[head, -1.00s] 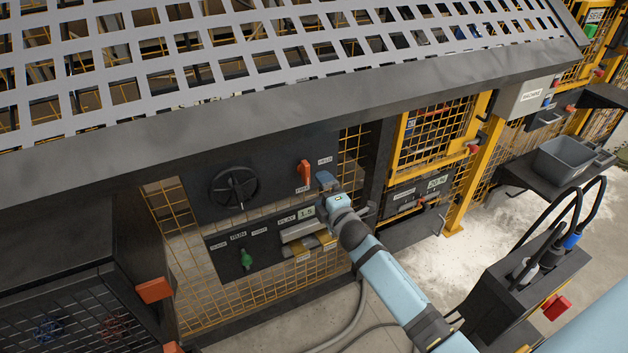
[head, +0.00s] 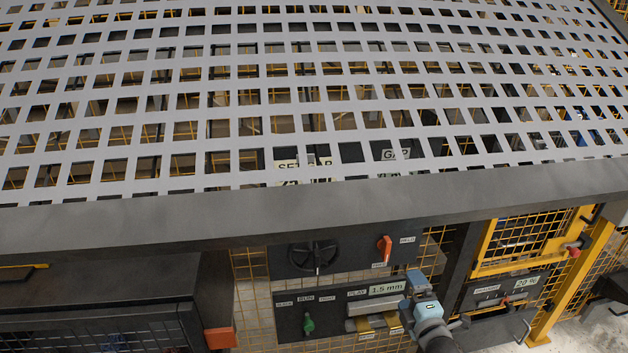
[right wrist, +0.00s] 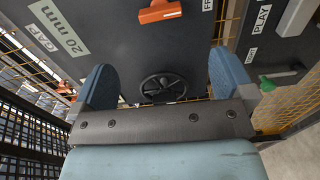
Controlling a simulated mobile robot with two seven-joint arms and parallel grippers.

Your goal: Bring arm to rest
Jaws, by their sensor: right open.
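My right gripper (head: 416,285) shows at the lower right of the head view, in front of the dark control panel. Its blue fingers are just right of the "1.5 mm" display (head: 387,288) and below the orange lever (head: 384,249). In the right wrist view my right gripper (right wrist: 163,82) has its two blue fingers wide apart with nothing held between them. The black handwheel (right wrist: 162,88) shows in the gap, beyond the fingers. My left gripper is not in view.
The panel also carries a green knob (head: 309,324) and the handwheel (head: 313,257). A grey perforated walkway (head: 300,100) overhangs above it. A yellow mesh gate (head: 525,240) stands to the right. An orange block (head: 220,338) sits at the lower left.

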